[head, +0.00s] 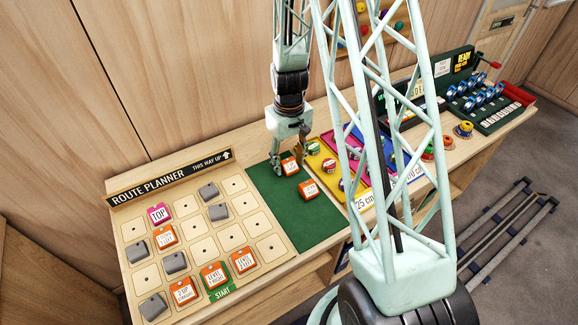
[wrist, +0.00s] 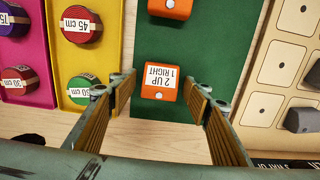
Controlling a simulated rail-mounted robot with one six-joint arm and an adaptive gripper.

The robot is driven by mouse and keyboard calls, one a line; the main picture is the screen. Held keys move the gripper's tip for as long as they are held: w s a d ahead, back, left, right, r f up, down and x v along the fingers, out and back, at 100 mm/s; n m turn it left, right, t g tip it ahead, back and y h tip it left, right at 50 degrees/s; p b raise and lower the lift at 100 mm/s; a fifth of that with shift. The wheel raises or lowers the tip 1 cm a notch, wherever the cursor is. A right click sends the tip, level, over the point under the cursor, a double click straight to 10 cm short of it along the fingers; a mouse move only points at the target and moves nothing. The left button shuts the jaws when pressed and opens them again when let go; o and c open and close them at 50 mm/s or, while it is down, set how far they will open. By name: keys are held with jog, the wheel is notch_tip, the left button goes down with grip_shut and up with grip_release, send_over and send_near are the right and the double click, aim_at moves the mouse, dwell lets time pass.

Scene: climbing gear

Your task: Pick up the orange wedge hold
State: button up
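Two orange blocks with white labels lie on the green mat (head: 282,205). The farther orange block (head: 290,167), labelled "2 UP 1 RIGHT" in the wrist view (wrist: 160,94), is near the mat's far edge. The nearer orange block (head: 308,190) is partly cut off in the wrist view (wrist: 171,9). I cannot tell which is meant by the wedge hold. My gripper (head: 289,161) is open and points down over the farther block. In the wrist view its fingers (wrist: 166,92) stand on either side of that block, with gaps on both sides.
The route planner board (head: 138,228) with orange, pink and grey pieces lies left of the mat. A yellow tray (head: 313,160) and a magenta tray (head: 338,138) of round pieces are close on the right. Bare mat lies in front of the nearer block.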

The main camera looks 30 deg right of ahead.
aim_at(289, 163)
jog(key=c, duration=0.8)
jog(key=shift+r, duration=0.1)
jog(key=shift+r, duration=1.7)
jog(key=s, duration=0.4)
jog(key=s+a, duration=0.1)
jog(key=s, duration=0.3)
jog(key=s+a+r, duration=0.1)
jog(key=s, duration=0.3)
jog(key=shift+s+a, duration=0.2)
jog(key=shift+s, duration=0.45)
jog(key=shift+b, duration=0.65)
jog(key=s+b, duration=0.1)
jog(key=b, duration=0.2)
jog(key=shift+a, duration=0.15)
jog(key=shift+s+b, duration=0.25)
jog(key=shift+b, duration=0.55)
jog(key=shift+s+a+r+b, duration=0.1)
jog(key=shift+s+b, duration=0.2)
jog(key=shift+b, duration=0.3)
